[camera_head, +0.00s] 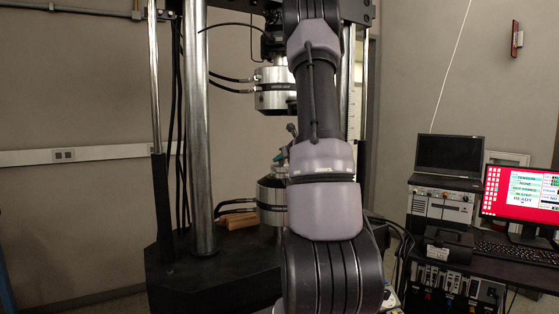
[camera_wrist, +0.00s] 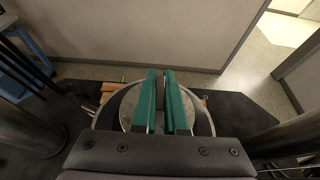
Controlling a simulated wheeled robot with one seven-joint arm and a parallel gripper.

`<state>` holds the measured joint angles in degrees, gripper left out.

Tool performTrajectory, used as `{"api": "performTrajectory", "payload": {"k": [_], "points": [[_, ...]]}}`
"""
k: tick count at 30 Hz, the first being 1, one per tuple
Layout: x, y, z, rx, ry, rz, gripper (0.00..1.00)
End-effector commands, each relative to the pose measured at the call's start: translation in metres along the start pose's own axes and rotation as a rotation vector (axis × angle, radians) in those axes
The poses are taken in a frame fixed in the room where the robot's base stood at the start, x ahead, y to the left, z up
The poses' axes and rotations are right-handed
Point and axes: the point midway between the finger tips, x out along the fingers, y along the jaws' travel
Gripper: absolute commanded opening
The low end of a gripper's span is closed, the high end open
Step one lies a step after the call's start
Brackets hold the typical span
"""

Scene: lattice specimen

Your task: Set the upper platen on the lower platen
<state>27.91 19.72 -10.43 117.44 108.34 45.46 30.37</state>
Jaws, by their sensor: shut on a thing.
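My gripper (camera_head: 282,157) is in front of the test frame, its green fingertips close above the lower metal cylinder and partly hidden by my arm. In the wrist view my gripper (camera_wrist: 160,78) is shut on a narrow grey-brown part between the green fingers, which I take to be the upper platen. The rest of what it holds is hidden. Under the fingers is a pale grey round disc with a wider ring around it, the lower platen (camera_head: 268,184). I cannot tell in the wrist view whether the held part touches it.
An upper metal cylinder (camera_head: 272,90) hangs above the gripper. A thick steel column (camera_head: 199,130) stands at left. Wooden blocks (camera_head: 236,221) lie on the black base beside the lower cylinder. A desk with a red-screened monitor (camera_head: 520,195) and a laptop (camera_head: 449,154) is at right.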

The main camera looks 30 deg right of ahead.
Motion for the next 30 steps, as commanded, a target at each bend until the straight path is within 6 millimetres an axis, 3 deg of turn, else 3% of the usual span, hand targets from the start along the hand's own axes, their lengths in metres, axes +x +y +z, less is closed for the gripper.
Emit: {"api": "performTrajectory", "payload": {"k": [25,27,28,30], "points": [[0.0019,-0.0003,-0.0031,0.000,-0.005,-0.001,0.00],[0.0020,-0.0003,-0.0032,0.000,-0.004,-0.001,0.33],[0.0020,-0.0003,-0.0034,0.000,-0.004,0.000,0.44],[0.0021,-0.0002,-0.0039,0.000,-0.003,0.000,0.45]]}}
